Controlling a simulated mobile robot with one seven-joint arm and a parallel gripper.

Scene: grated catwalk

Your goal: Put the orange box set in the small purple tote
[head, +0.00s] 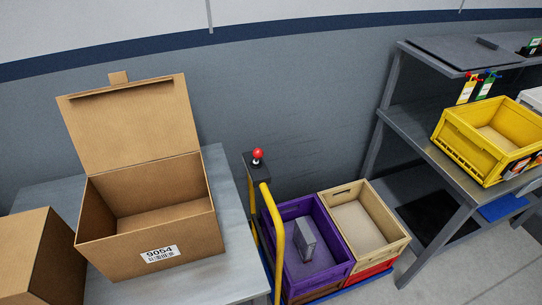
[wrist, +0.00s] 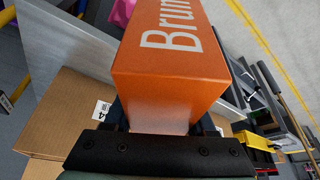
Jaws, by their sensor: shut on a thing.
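The orange box set (wrist: 165,75) fills the middle of the wrist view, with white lettering reading "Brun" on one face. My gripper (wrist: 163,118) is shut on it, its fingers at either side of the box's near end. Neither the gripper nor the orange box shows in the head view. The small purple tote (head: 322,274) stands low at the lower middle of the head view, open at the top. A grey box (head: 305,240) stands inside it.
A tan tote (head: 397,246) adjoins the purple one, above a red tote (head: 372,276). A yellow handle (head: 275,230) rises beside them. An open carton (head: 150,240) marked 9054 sits on a grey table at left. A yellow tote (head: 467,148) sits on the right shelf.

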